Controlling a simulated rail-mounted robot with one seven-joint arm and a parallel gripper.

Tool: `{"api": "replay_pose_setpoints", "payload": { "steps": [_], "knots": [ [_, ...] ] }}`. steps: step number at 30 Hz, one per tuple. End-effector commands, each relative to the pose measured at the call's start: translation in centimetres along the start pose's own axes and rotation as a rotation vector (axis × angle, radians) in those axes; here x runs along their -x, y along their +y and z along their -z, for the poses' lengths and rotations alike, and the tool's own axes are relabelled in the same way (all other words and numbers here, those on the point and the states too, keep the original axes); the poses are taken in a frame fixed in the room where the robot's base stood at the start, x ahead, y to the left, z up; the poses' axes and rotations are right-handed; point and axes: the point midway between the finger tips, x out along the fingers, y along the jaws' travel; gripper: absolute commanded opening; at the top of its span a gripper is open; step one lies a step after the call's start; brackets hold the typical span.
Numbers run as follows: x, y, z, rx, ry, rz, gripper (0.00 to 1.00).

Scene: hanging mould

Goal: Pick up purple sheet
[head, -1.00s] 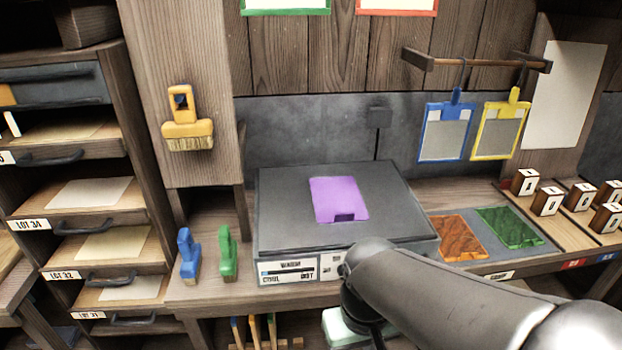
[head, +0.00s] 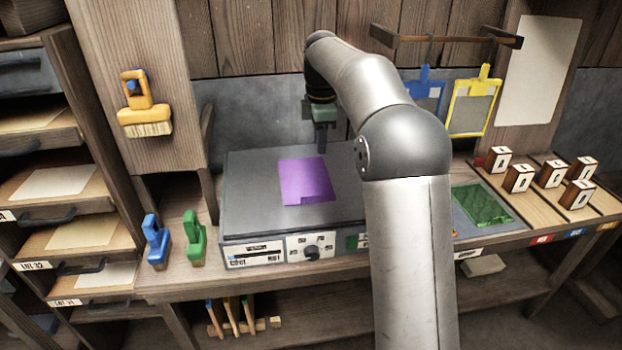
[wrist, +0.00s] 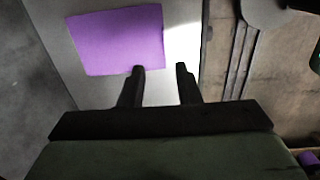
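The purple sheet (head: 306,181) lies flat on the top of a dark grey box-like machine (head: 245,200) in the head view. In the wrist view the purple sheet (wrist: 118,40) is at the upper left, just beyond my fingertips. My gripper (head: 322,150) points down over the machine, behind and slightly right of the sheet in the head view. In the wrist view my gripper (wrist: 160,68) has its two fingers apart with nothing between them. One fingertip overlaps the sheet's edge in that view; I cannot tell whether it touches.
Blue (head: 157,240) and green (head: 194,238) brushes stand left of the machine. Stamps (head: 518,178) and a green sheet (head: 482,204) are to the right. Blue and yellow (head: 472,107) clipped frames hang from a rail (head: 450,40). Shelves with trays fill the left.

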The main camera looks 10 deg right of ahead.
Motion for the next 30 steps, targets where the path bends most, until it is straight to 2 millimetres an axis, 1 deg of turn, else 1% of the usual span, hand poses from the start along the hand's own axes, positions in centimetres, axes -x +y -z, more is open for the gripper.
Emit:
{"api": "replay_pose_setpoints", "payload": {
  "steps": [2,5,12,15,18,26,30],
  "knots": [
    [-0.8,0.2,0.0,0.01,0.0,0.002,0.3],
    [-2.7,0.0,0.0,0.01,0.001,0.004,0.3],
    [-7.9,0.0,0.0,0.009,0.0,0.004,0.3],
    [-9.8,0.0,0.0,0.008,0.0,0.002,0.3],
    [-11.1,0.0,0.1,0.008,0.0,0.001,0.3],
    [-12.9,-0.2,0.2,0.008,0.0,0.001,0.3],
    [-15.0,-0.7,0.5,0.009,0.0,0.003,0.3]
  ]
}}
